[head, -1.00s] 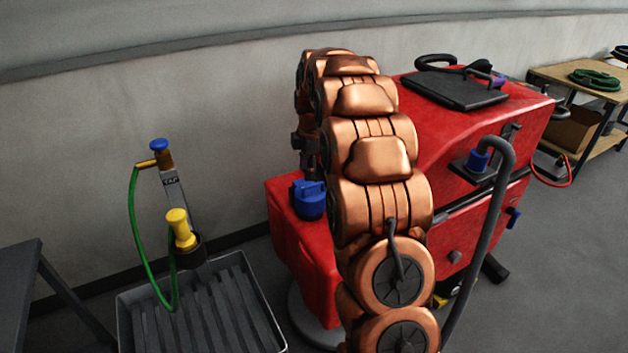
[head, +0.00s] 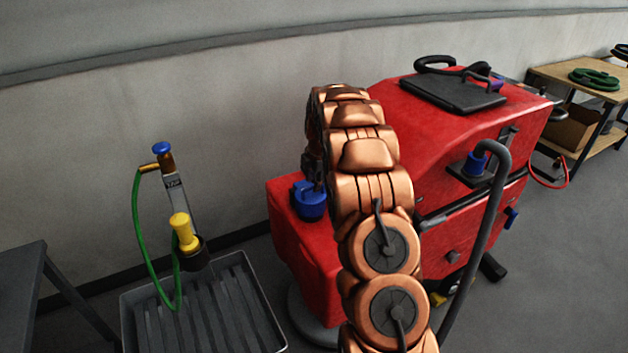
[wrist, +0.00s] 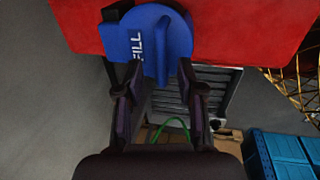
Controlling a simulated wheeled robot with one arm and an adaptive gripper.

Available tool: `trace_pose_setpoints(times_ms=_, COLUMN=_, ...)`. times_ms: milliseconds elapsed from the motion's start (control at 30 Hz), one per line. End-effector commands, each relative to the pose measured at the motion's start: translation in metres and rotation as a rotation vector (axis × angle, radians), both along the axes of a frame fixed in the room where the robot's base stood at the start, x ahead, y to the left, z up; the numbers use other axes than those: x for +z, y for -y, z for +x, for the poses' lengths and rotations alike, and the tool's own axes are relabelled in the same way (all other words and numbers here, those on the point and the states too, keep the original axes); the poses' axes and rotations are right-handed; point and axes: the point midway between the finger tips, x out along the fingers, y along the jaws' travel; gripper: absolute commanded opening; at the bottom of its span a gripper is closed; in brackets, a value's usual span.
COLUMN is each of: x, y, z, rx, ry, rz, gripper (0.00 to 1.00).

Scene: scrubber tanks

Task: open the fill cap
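The blue fill cap (head: 309,203) sits on the lower left deck of the red scrubber machine (head: 300,245), and looks closed. In the wrist view the cap (wrist: 155,45) shows white "FILL" lettering at the top middle. My gripper (wrist: 155,75) is open, its two dark fingers apart, with the tips at the cap's near edge. The cap's lower part shows between the fingertips; I cannot tell whether they touch it. In the head view my gripper is just above the cap, partly hidden by my copper-coloured arm.
A grey drain tray (head: 262,310) with a tap post (head: 172,190) and green hose (head: 139,230) stands at the left. A grey hose (head: 482,245) and a blue-capped port (head: 474,164) are on the machine's right. A wooden bench (head: 560,73) stands at the far right.

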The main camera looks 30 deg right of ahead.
Motion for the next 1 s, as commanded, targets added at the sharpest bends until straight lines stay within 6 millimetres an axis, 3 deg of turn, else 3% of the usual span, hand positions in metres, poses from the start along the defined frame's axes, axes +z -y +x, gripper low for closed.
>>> trace_pose_setpoints(times_ms=167, x=-0.0116, y=0.0004, z=0.0019, rx=-0.001, ry=-0.001, rz=0.0, gripper=0.38)
trace_pose_setpoints(times_ms=400, x=-0.013, y=0.0004, z=0.002, rx=-0.001, ry=0.0, rz=0.0, gripper=0.37)
trace_pose_setpoints(times_ms=767, x=-0.0128, y=0.0004, z=0.0018, rx=-0.001, ry=-0.001, rz=0.0, gripper=0.0)
trace_pose_setpoints(times_ms=1000, x=-0.0127, y=0.0003, z=0.0018, rx=-0.001, ry=-0.001, rz=0.0, gripper=0.0)
